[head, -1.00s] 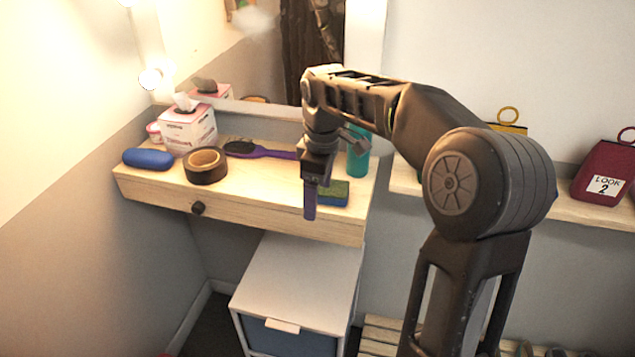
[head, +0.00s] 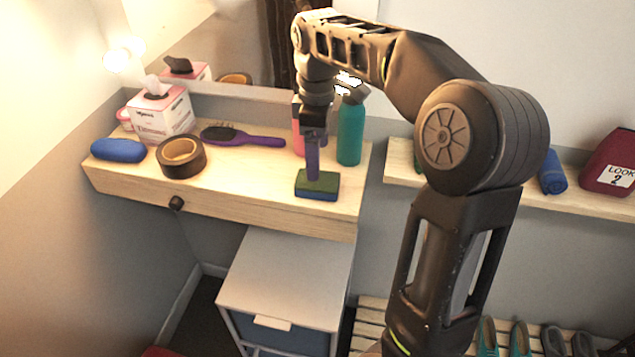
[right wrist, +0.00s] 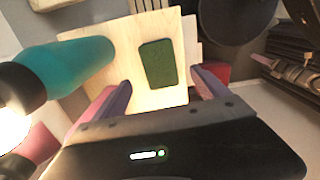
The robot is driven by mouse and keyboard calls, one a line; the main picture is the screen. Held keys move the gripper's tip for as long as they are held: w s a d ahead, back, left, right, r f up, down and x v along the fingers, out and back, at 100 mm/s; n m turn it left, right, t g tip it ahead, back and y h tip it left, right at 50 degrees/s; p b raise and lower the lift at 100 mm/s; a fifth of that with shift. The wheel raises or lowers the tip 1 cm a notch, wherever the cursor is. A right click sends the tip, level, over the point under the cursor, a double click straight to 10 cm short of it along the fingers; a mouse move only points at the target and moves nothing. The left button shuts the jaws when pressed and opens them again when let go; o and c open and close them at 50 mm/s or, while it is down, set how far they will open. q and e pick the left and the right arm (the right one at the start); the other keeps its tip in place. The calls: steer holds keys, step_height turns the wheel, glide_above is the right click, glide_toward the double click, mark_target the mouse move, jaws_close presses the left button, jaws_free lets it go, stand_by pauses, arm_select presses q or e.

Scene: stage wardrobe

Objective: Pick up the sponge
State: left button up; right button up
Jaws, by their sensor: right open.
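The sponge (head: 317,186), green on top and blue below, lies flat on the wooden dressing shelf near its front right. My right gripper (head: 313,158) hangs above the sponge, pointing down, and its finger overlaps the sponge's back edge in the head view. In the right wrist view the sponge (right wrist: 158,64) shows beyond and between the two purple fingers of the open gripper (right wrist: 163,88), with nothing held. Whether a finger touches the sponge I cannot tell. My left gripper is not in view.
A teal bottle (head: 350,132) stands close behind the sponge, with a pink item (head: 298,138) beside it. A purple hairbrush (head: 243,137), tape roll (head: 181,157), blue case (head: 118,150) and tissue box (head: 162,112) are farther left. The shelf front left of the sponge is clear.

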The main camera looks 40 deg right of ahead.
mark_target(318, 185)
steer(key=shift+f, duration=1.1)
steer(key=shift+f+p, duration=0.65)
steer(key=shift+f, duration=2)
steer(key=shift+c, duration=0.2)
steer(key=c, duration=1.4)
